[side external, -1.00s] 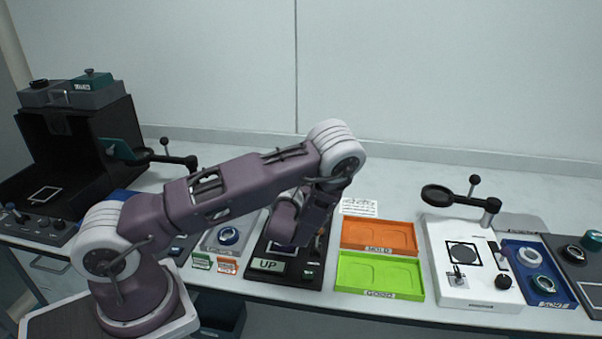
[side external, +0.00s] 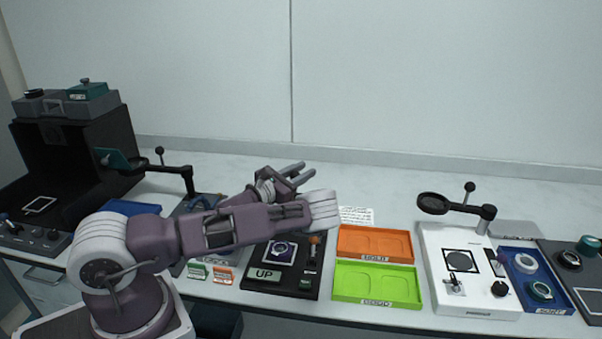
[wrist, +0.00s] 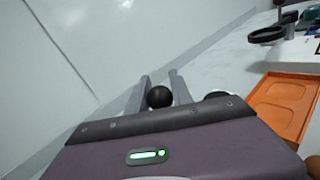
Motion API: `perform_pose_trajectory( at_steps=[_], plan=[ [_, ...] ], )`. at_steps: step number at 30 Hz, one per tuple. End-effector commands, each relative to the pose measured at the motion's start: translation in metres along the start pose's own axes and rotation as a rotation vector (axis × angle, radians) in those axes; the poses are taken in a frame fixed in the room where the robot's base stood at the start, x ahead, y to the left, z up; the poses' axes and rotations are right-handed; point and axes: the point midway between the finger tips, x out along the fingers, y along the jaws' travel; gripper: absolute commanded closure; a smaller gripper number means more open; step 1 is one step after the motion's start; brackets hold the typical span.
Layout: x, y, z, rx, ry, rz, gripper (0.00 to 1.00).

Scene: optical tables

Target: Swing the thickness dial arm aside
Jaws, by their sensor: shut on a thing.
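My gripper (side external: 296,172) is in the side view behind the black station, its fingers pointing back and to the right. In the wrist view my gripper (wrist: 160,88) has a black ball knob (wrist: 159,97) between its two fingers, and it is shut on that knob. The arm below the knob is hidden by my wrist. A dark rounded part (wrist: 217,95) shows just right of the right finger; I cannot tell if it is the dial. The black station (side external: 310,270) has a display reading "UP" (side external: 265,274) and a ring-shaped part (side external: 281,250) on a pale square.
An orange tray (side external: 375,229) and a green tray (side external: 378,302) lie right of the station. A white station with a magnifier arm (side external: 455,206) stands farther right. A teal-plated arm (side external: 150,167) stands at the left. The table behind is mostly clear, up to the wall.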

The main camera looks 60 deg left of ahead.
Motion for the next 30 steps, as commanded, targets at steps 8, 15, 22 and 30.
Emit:
perform_pose_trajectory(
  at_steps=[8,15,22,30],
  plan=[
    [0.002,0.000,0.001,0.001,-0.006,-0.010,1.00],
    [0.002,0.000,0.002,0.001,-0.007,-0.009,0.61],
    [0.002,0.000,0.001,0.001,-0.006,-0.009,0.52],
    [-0.024,0.001,0.000,0.002,0.000,-0.005,0.52]
  ],
)
